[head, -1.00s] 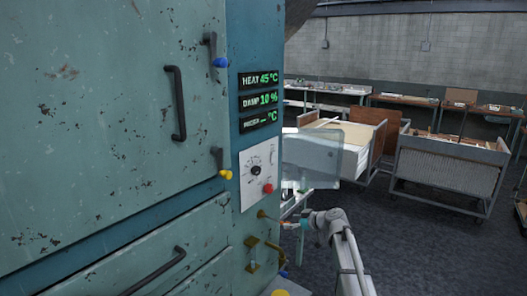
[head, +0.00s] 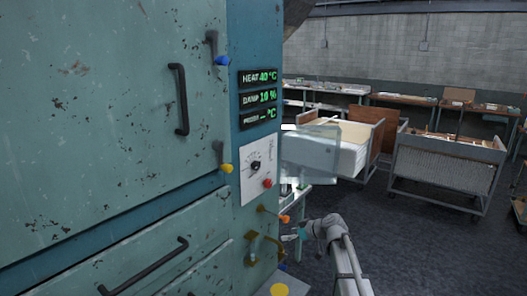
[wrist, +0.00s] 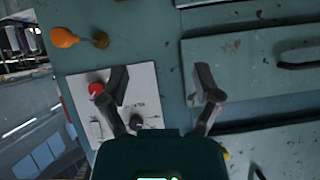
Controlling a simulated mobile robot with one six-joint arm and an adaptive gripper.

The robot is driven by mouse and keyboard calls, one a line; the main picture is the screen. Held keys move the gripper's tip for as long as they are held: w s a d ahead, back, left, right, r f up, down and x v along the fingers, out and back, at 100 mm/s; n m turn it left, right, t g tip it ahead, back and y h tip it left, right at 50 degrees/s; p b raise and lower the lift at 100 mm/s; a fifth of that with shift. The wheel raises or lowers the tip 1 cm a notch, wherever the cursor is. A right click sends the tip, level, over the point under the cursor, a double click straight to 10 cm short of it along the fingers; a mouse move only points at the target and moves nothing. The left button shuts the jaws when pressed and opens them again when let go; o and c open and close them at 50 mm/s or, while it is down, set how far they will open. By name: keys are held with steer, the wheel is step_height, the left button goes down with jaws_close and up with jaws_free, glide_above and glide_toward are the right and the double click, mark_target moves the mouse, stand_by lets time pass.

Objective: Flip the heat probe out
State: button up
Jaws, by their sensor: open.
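An orange-tipped brass lever (head: 284,218), apparently the heat probe, sticks out from the cabinet's side face below the control panel. In the wrist view its orange end (wrist: 64,37) is at upper left, beside a round brass base (wrist: 100,40). My gripper (head: 290,238) is just below and beside the orange end in the head view. In the wrist view my gripper (wrist: 160,78) has its two fingers wide apart with nothing between them, facing the cabinet. The orange end lies outside the fingers, to the left. Contact is not visible.
The white control panel (head: 258,168) carries a dial and red button (head: 267,183). Displays (head: 259,97) above it read heat 40 and damp 10; the lowest shows a dash. A brass fitting (head: 252,248) sits below the lever. Carts (head: 445,165) stand at right, with open floor before them.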

steer(key=s+d+f+m+g+h, duration=0.2)
steer(key=s+f+m+h, duration=0.1)
steer(key=s, duration=0.6)
steer(key=s+d+f+m+g+h+b, duration=0.1)
steer(key=s+d+f+m+g+h, duration=0.1)
steer(key=s, duration=0.7)
steer(key=s+d+f+m+g+h+b, duration=0.1)
steer(key=s+d+f+m+g+h, duration=0.1)
steer(key=s+f, duration=0.4)
steer(key=shift+s+d+f+m+g+h, duration=0.3)
steer(key=shift+s+d+m+h, duration=0.45)
steer(key=shift+s+m+h, duration=1)
steer(key=shift+s+n+y, duration=0.35)
